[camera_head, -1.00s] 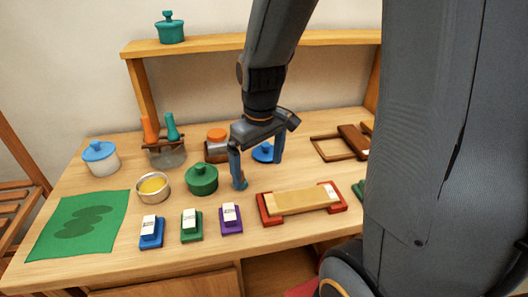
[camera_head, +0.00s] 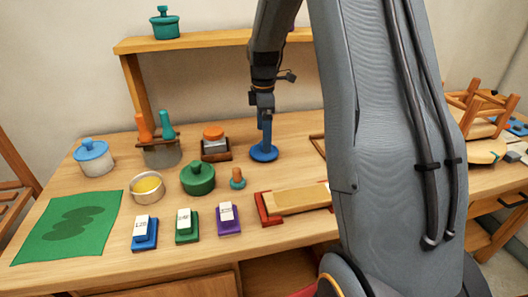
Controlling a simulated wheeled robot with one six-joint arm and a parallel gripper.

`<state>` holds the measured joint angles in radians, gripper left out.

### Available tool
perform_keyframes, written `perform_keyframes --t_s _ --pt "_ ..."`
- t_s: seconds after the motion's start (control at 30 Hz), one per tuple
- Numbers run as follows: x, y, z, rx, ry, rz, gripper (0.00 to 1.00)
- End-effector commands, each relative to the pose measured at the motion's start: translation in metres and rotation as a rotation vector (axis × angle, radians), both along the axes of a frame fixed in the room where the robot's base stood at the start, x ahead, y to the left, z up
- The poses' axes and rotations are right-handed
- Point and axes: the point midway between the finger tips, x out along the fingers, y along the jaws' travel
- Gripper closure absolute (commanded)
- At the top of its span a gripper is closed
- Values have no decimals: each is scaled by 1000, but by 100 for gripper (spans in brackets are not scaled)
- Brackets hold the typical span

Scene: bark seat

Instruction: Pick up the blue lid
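A round blue lid (camera_head: 264,154) lies at the back middle of the table, to the right of the orange-topped jar. My gripper (camera_head: 266,142) points straight down over the lid's middle, with its fingertips at the lid's knob. I see the fingers edge-on, one in front of the other, so their gap is hidden. The knob is mostly hidden behind the finger. I cannot tell if the lid touches the table or is slightly raised. Another blue lid (camera_head: 91,149) sits on a white pot at the left.
An orange-topped jar (camera_head: 214,143), a green lidded pot (camera_head: 198,178) and a small teal-and-orange piece (camera_head: 237,178) stand near the lid. A raised wooden shelf (camera_head: 210,41) runs behind. My arm hides the table's right part.

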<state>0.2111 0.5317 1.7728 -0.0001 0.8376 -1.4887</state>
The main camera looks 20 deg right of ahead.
Motion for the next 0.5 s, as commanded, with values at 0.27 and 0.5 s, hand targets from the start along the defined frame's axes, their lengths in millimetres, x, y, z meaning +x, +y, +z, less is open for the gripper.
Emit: perform_keyframes --t_s 0.27,0.5 --pt "-1 -1 -31 1 4 -2 0" --pt "0 -2 -55 0 1 -2 0"
